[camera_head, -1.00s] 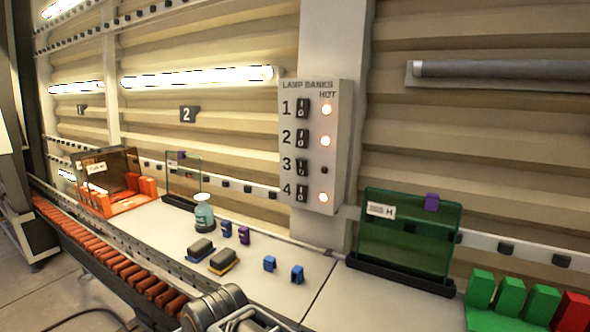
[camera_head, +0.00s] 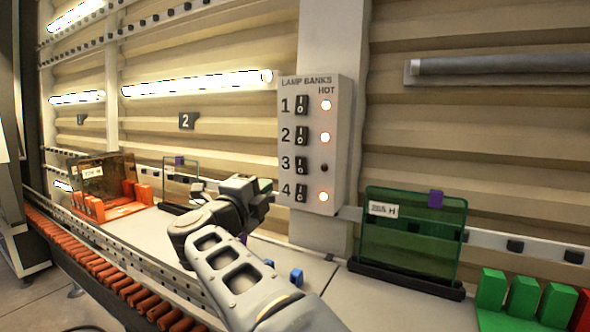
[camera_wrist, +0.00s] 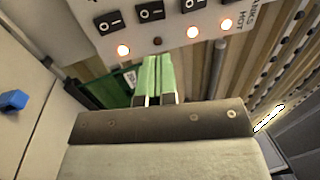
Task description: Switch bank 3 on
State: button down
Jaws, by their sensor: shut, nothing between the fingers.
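The white lamp banks panel (camera_head: 342,140) is fixed to a pale column and carries black rocker switches numbered 1 to 4. The bank 3 switch (camera_head: 301,165) has a dark HOT lamp (camera_head: 324,168) beside it; the lamps of 1, 2 and 4 glow. In the wrist view the bank 3 switch (camera_wrist: 150,11) is at the top edge, above its dark lamp (camera_wrist: 157,41). My gripper (camera_head: 266,186) is left of the panel, near the height of switch 4, apart from it. Its green fingers (camera_wrist: 152,72) are shut and empty, below the panel's edge in the wrist view.
A green screen (camera_head: 412,235) stands right of the panel, with green and red blocks beyond. An orange holder (camera_head: 120,208) and a conveyor (camera_head: 90,270) are at left. My arm covers much of the bench's small items. A wall tube (camera_head: 490,69) at upper right is unlit.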

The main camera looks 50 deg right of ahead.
aim_at(300, 160)
jog(key=shift+s, duration=0.15)
jog(key=shift+d, duration=0.1)
jog(key=p+x, duration=0.5)
jog(key=x, duration=0.9)
jog(key=shift+s+f, duration=0.1)
jog(key=shift+d, duration=0.3)
jog(key=shift+a, duration=0.1)
jog(key=s+a+r+b, duration=0.1)
jog(key=a, duration=0.5)
jog(key=s+a+r+b, duration=0.1)
jog(key=s+a+r, duration=0.1)
jog(key=a, duration=0.5)
jog(key=shift+a+b, duration=0.25)
jog(key=shift+b, duration=0.1)
